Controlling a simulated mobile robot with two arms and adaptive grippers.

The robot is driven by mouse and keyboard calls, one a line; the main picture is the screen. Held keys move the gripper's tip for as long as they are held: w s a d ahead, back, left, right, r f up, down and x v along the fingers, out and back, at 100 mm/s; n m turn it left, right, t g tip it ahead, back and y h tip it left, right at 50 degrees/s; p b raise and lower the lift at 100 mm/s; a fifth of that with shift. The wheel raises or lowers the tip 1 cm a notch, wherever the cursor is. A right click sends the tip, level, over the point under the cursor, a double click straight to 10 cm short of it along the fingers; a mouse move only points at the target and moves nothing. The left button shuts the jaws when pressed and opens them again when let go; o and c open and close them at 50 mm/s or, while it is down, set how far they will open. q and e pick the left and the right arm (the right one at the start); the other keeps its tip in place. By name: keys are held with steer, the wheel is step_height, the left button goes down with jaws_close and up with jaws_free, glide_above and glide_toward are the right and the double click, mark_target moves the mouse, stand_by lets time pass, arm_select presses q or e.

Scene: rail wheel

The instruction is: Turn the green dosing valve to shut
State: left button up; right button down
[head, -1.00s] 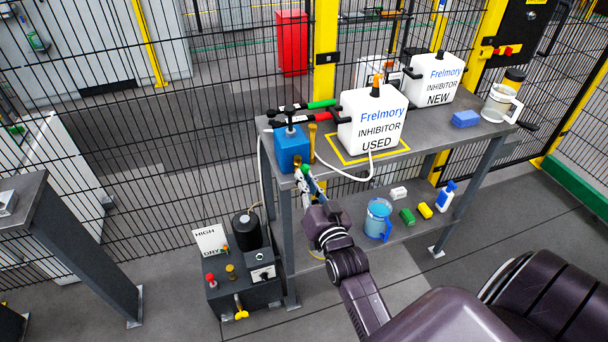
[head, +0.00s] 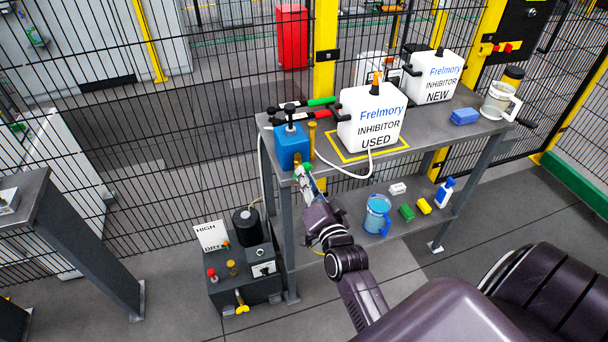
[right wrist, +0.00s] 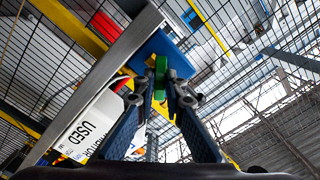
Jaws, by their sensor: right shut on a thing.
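The green dosing valve (right wrist: 161,70) is a small green handle under the blue dosing unit (head: 291,146), which stands at the left front corner of the work table. In the right wrist view the handle sits between the two fingers of my right gripper (right wrist: 162,86), which is shut on it. In the head view the gripper (head: 306,176) reaches up to the valve from below and in front, and its fingers cover most of the handle. My left gripper is not in view.
The table (head: 440,135) carries a USED inhibitor canister (head: 371,120), a NEW canister (head: 433,78) and a jug (head: 500,102). A white hose runs from the USED canister. A pump unit (head: 243,278) stands on the floor. Mesh fencing closes off the back.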

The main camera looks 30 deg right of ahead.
steer(key=shift+m+p, duration=0.35)
steer(key=shift+m, duration=1.85)
steer(key=m, duration=0.4)
steer(key=c, duration=1.9)
jaws_free()
steer(key=shift+p+v, duration=0.55)
steer(key=shift+v, duration=3)
